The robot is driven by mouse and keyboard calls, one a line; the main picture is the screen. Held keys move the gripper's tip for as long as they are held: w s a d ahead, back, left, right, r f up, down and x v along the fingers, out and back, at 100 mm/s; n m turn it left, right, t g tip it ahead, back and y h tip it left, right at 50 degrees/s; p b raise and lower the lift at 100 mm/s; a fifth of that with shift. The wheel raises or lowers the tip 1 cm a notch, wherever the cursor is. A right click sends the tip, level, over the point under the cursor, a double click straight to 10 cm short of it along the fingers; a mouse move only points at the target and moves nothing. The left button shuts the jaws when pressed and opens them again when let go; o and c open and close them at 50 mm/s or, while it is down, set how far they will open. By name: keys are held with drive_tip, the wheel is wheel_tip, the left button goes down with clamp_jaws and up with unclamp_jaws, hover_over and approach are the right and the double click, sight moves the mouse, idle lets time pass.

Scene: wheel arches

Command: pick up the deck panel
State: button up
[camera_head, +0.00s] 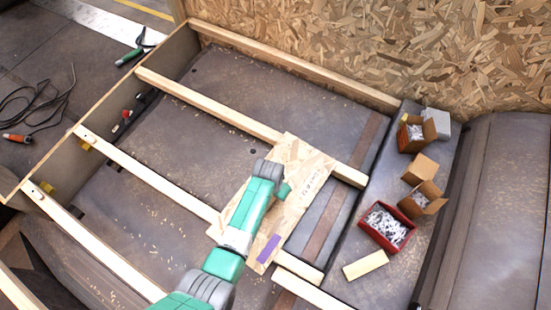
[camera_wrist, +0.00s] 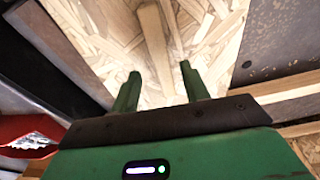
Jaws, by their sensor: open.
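The deck panel (camera_head: 303,165) is a pale flake-board sheet with dark writing and a purple strip. It lies tilted in the picture across the wooden joists, and my arm covers its middle in the head view. In the wrist view the panel (camera_wrist: 205,45) fills the upper middle, in front of my fingers. My gripper (camera_wrist: 160,72) is open, with two green fingers apart and nothing between them. The fingers point at the panel's surface; whether they touch it cannot be told.
Pale joists (camera_head: 205,103) cross the dark floor. On the right, a red bin (camera_head: 386,226) of screws, open cardboard boxes (camera_head: 417,133) and a yellow block (camera_head: 365,265) stand by the wheel arch (camera_head: 492,210). A flake-board wall (camera_head: 400,50) rises behind.

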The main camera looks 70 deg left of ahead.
drive_tip(key=f, duration=0.2)
drive_tip(key=f+b, duration=0.1)
drive_tip(key=shift+a, duration=0.25)
drive_tip(key=shift+w+r, duration=0.1)
drive_tip(key=shift+r, duration=0.05)
clamp_jaws()
idle(0.9)
